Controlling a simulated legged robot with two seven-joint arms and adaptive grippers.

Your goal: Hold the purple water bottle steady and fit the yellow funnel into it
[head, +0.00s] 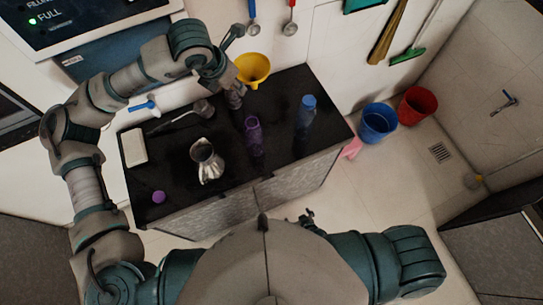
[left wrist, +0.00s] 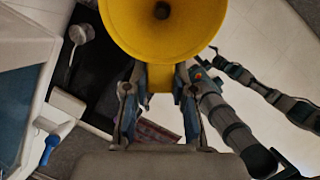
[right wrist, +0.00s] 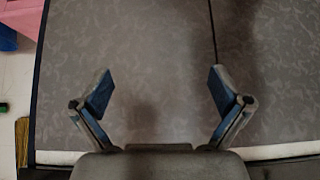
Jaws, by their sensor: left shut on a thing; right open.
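The yellow funnel (head: 252,68) is up in the air over the back of the black counter. My left gripper (head: 237,86) is shut on it. In the left wrist view the funnel's wide mouth (left wrist: 163,28) faces the camera and its tab sits between the fingers (left wrist: 158,82). The purple water bottle (head: 254,136) stands on the counter, below and apart from the funnel. My right gripper (right wrist: 161,92) is open and empty in the right wrist view, facing a grey cabinet front (right wrist: 150,50). In the head view it is mostly hidden by my body.
On the counter (head: 180,185) stand a blue bottle (head: 305,116) right of the purple one and a metal pitcher (head: 206,164) to its left. A purple cap (head: 159,197) and a white block (head: 134,147) lie further left. Blue (head: 378,124) and red (head: 417,105) buckets stand on the floor.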

